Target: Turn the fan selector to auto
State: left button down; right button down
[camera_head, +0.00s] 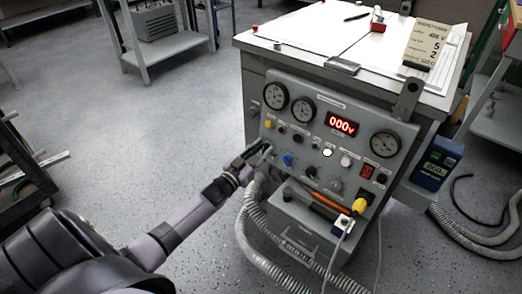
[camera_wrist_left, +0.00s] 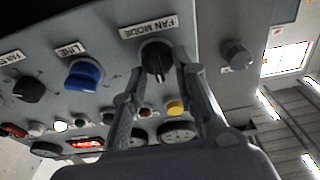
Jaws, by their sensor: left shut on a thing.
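The fan selector is a black knob (camera_wrist_left: 156,58) under a "FAN MODE" label (camera_wrist_left: 150,27) in the left wrist view. My left gripper (camera_wrist_left: 159,76) has one finger on each side of it and is shut on it. The knob's ridge runs roughly up and down in that view. Its position marks, including auto, cannot be read. In the head view my left gripper (camera_head: 262,152) is at the left edge of the grey control panel (camera_head: 310,92), and it hides the knob. My right gripper is not in view.
A blue "LINE" knob (camera_wrist_left: 84,75) and another black knob (camera_wrist_left: 30,90) sit beside the selector. The panel also carries gauges and a red display reading 000 (camera_head: 342,123). Grey corrugated hoses (camera_head: 250,235) hang below my left gripper.

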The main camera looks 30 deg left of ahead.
pick_arm(q)
jog(key=c, duration=1.3)
grip_release()
jog(key=shift+c, duration=0.2)
jog(key=s, duration=1.2)
jog(key=shift+a+f, duration=0.4)
